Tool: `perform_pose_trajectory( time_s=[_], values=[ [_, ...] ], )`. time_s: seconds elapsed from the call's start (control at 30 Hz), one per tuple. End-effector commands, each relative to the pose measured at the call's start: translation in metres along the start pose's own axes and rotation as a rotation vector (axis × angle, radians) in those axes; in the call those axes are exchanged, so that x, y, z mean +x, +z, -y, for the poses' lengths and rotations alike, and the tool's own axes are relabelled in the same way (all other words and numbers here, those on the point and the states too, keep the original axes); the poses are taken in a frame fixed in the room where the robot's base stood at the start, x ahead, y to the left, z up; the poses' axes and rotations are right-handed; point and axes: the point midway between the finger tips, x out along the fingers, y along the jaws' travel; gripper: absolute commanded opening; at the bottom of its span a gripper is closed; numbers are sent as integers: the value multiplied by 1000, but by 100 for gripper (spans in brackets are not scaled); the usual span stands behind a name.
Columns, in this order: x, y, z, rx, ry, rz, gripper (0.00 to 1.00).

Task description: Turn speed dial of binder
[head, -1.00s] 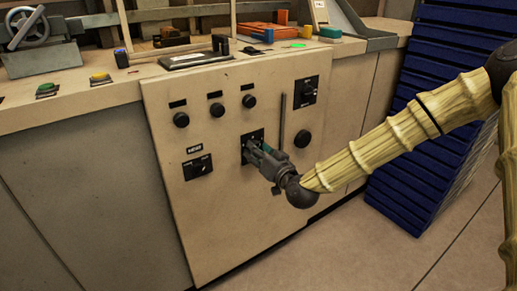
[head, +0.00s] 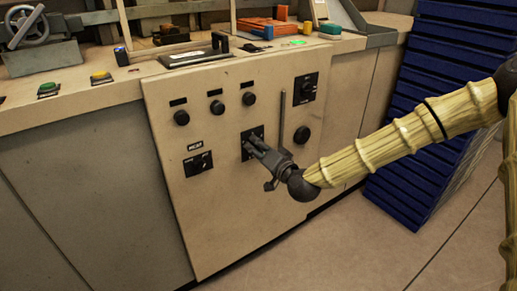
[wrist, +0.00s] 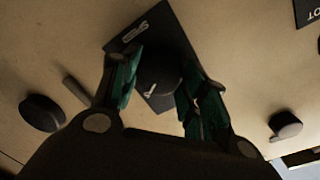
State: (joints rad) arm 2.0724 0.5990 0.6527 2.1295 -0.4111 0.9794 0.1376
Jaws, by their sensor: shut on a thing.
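The speed dial (wrist: 158,72) is a round black knob with a pale pointer mark, on a dark labelled plate (wrist: 132,37) set in the beige panel. In the wrist view it sits between the teal pads of my gripper (wrist: 160,78). In the head view my gripper (head: 253,145) reaches to the same plate (head: 259,131) at the middle of the binder's front panel (head: 230,225). The fingers are shut on the dial and hide most of it there.
Three black knobs (head: 216,108) line the panel above left. A labelled switch plate (head: 198,164) sits lower left. A vertical rod (head: 282,118), a round knob (head: 301,136) and another switch (head: 305,89) are to the right. Blue stacked crates (head: 420,140) stand right of the binder.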

Motion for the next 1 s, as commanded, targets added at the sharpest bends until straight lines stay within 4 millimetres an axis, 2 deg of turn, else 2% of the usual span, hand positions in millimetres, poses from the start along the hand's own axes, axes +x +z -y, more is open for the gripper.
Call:
perform_pose_trajectory(
  time_s=[0.23, 0.27, 0.37, 0.77, 0.87, 1.0],
  values=[
    [0, -1, 0, 0, 1, -2, 20],
    [0, -1, 0, 0, 1, -2, 49],
    [0, -1, 0, -1, 0, -2, 66],
    [-3, 0, 0, -1, 0, 0, 66],
    [-12, 0, 0, -1, 1, 0, 66],
    [-34, 0, 0, 1, 1, 0, 66]
  ],
)
